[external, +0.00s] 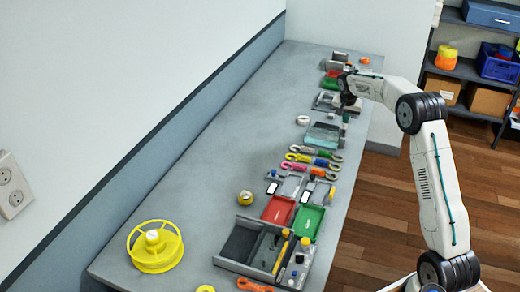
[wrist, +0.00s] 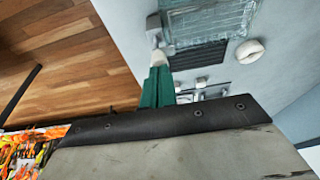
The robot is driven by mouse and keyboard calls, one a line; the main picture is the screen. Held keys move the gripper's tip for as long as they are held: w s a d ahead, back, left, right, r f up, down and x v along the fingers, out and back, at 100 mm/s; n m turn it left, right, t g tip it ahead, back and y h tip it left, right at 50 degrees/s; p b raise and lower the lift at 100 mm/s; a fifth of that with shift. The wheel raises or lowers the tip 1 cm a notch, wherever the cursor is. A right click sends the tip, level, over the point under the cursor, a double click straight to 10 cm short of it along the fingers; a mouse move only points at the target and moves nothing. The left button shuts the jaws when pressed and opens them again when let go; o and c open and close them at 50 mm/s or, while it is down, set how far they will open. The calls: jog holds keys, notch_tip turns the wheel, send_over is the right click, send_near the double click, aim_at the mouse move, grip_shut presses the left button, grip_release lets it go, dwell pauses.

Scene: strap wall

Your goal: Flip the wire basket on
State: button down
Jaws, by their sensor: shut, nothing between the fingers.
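My gripper (external: 346,116) hangs over the right edge of the far part of the bench. Its green fingers (wrist: 157,86) are together and empty in the wrist view. A pale, see-through container with a mesh-like surface (wrist: 208,22) is at the top of the wrist view. It also shows in the external view as a teal-grey box (external: 322,134), just nearer than my gripper. It may be the wire basket, but I cannot tell for certain. A small grey block with a white end (wrist: 154,30) shows beyond the fingertips; I cannot tell whether they touch.
A white ring (wrist: 250,51) lies beside the container. Several coloured hooks (external: 312,158), red (external: 279,209) and green (external: 306,222) trays and a grey divided box (external: 240,266) line the near bench. A yellow spool (external: 155,262) stands at near left. The bench's left strip is clear.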

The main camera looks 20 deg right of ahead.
aim_at(345, 129)
jog(key=shift+f, duration=0.1)
jog(key=shift+f, duration=2.15)
jog(key=shift+s, duration=0.1)
jog(key=w+v, duration=0.1)
jog(key=v, duration=1.3)
jog(key=shift+d+r, duration=0.35)
